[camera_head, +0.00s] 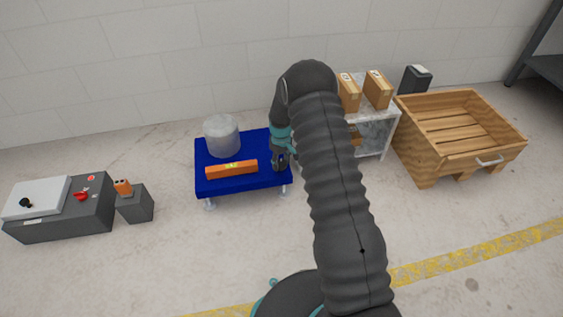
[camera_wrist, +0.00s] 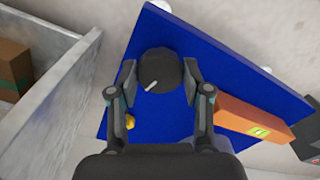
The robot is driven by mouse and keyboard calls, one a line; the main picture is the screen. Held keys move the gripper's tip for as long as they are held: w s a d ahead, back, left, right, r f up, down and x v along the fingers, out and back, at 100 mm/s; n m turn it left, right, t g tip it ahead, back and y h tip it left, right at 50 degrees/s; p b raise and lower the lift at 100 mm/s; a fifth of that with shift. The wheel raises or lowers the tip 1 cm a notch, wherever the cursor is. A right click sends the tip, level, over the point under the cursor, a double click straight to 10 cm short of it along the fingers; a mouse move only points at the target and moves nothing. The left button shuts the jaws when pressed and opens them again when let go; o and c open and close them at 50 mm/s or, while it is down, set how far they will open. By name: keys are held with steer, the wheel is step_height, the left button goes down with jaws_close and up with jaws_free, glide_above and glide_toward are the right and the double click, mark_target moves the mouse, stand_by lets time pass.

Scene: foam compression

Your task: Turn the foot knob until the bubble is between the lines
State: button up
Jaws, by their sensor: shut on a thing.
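The dark round foot knob (camera_wrist: 158,62) with a pale pointer mark is on the blue platform in the wrist view. My gripper (camera_wrist: 160,78) has a finger on each side of it and is shut on it. In the head view my gripper (camera_head: 280,161) is at the platform's right edge, and the arm hides the knob. The orange spirit level (camera_head: 220,171) lies across the blue platform (camera_head: 240,184); it also shows in the wrist view (camera_wrist: 231,111). Its yellow-green vial (camera_wrist: 258,131) is visible, but the bubble is too small to place against the lines.
A grey cylinder (camera_head: 222,137) stands on the platform behind the level. A pale shelf (camera_head: 376,136) with cardboard boxes (camera_head: 377,88) and a wooden crate (camera_head: 462,154) are to the right. A dark control box (camera_head: 66,218) is at left. Floor in front is clear.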

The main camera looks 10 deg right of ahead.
mark_target(281, 163)
steer(key=o, duration=1.2)
steer(key=shift+c, duration=0.2)
step_height(281, 163, up, 12)
steer(key=shift+m, duration=0.3)
